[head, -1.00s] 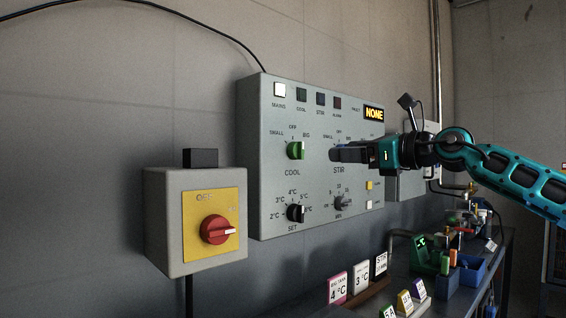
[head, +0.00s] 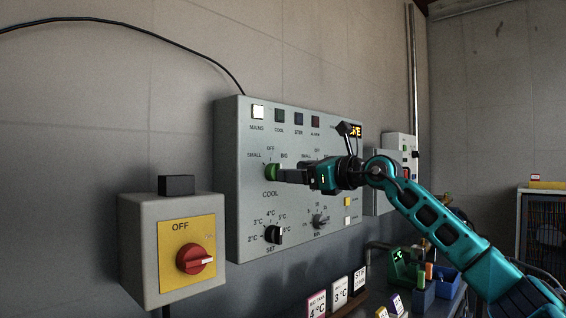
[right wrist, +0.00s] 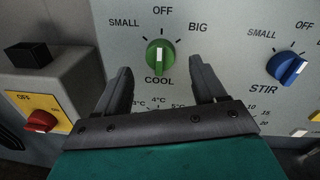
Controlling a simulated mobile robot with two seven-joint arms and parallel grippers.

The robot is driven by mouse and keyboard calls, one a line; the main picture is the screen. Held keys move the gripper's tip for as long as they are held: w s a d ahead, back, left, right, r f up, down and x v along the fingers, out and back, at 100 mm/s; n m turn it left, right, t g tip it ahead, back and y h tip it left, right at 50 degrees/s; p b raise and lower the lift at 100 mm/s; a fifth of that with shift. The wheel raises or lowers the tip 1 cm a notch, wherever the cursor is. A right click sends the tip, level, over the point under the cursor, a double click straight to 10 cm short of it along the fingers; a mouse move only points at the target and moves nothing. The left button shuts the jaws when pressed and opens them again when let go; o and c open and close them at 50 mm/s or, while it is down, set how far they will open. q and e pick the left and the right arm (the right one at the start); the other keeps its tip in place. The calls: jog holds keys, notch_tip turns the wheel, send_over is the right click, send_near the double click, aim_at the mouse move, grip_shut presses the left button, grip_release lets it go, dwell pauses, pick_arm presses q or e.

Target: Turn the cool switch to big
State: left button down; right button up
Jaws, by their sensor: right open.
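The cool switch is a green knob (head: 272,171) on the grey control panel (head: 232,215), marked SMALL, OFF and BIG. In the right wrist view the knob (right wrist: 160,57) stands upright with its white mark toward OFF. My right gripper (head: 281,174) is at the knob, coming from the right. In the right wrist view its two fingers (right wrist: 160,70) are apart, one on each side below the knob, with nothing held between them. Whether they touch the knob cannot be told. My left gripper is not in view.
The blue STIR knob (right wrist: 288,70) is right of the cool switch. The black SET dial (head: 273,234) sits below. A box with a red rotary switch (head: 195,259) stands out at the left. Signs (head: 339,291) and a blue bin (head: 447,283) are at lower right.

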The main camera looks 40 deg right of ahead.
pick_arm(q)
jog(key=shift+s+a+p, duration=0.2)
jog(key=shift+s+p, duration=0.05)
jog(key=shift+p, duration=0.15)
pick_arm(e)
jog(key=shift+w+a, duration=0.2)
jog(key=shift+w, duration=0.95)
jog(key=shift+w+a, duration=0.15)
jog(key=shift+w, duration=0.95)
jog(key=shift+c, duration=0.3)
jog(key=c, duration=1)
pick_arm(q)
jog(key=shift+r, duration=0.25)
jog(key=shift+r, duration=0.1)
pick_arm(e)
jog(key=shift+m, duration=0.3)
pick_arm(q)
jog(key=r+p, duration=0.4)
jog(key=p, duration=0.1)
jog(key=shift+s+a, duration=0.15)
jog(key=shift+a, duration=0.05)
pick_arm(e)
jog(key=m, duration=0.9)
jog(key=shift+d+f+m+t, duration=0.1)
jog(key=shift+m+t, duration=0.2)
